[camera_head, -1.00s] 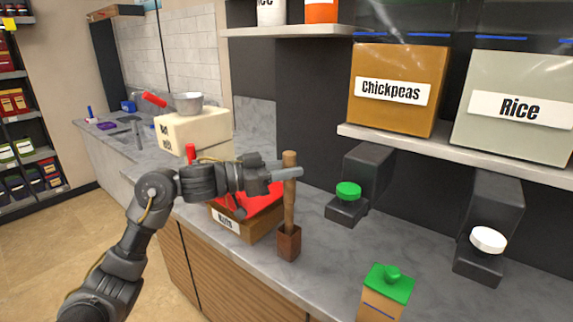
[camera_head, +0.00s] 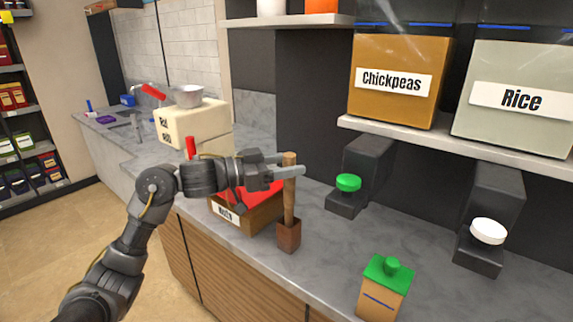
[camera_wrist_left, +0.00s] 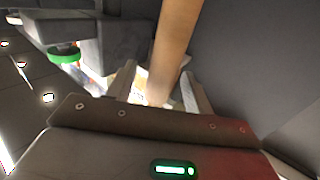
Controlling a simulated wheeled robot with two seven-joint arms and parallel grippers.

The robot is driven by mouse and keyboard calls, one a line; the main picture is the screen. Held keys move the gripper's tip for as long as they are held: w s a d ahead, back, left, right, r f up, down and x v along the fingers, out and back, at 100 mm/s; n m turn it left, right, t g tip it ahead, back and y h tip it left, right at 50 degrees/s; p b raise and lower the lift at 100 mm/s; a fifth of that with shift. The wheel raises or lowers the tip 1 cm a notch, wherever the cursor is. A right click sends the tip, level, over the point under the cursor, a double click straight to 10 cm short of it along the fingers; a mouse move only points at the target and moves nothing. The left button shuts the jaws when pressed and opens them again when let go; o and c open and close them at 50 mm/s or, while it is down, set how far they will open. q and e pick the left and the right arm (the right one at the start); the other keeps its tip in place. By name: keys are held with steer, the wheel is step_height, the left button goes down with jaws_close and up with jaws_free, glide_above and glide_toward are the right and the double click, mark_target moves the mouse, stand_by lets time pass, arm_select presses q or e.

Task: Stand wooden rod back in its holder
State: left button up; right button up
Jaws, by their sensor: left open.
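The wooden rod (camera_head: 289,205) stands upright with its lower end in the small brown wooden holder (camera_head: 289,237) on the counter. My left gripper (camera_head: 284,164) is at the rod's upper part, its fingers spread apart with the rod between them. In the left wrist view the rod (camera_wrist_left: 172,50) passes between the two fingers, with a gap beside it. The rod's bottom end is hidden inside the holder. My right gripper is not in view.
A brown box with red contents (camera_head: 257,212) stands just left of the holder. A green-lidded container (camera_head: 385,285) is at the front right. Dispensers with green (camera_head: 348,183) and white (camera_head: 488,231) knobs are on the right. A shelf (camera_head: 450,140) hangs above.

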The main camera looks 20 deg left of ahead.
arm_select(q)
steer(key=b+v, duration=0.2)
steer(key=v, duration=0.8)
steer(key=shift+s+a, duration=0.25)
steer(key=shift+a, duration=0.1)
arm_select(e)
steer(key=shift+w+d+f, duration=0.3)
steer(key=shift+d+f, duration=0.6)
arm_select(q)
steer(key=shift+a, duration=0.1)
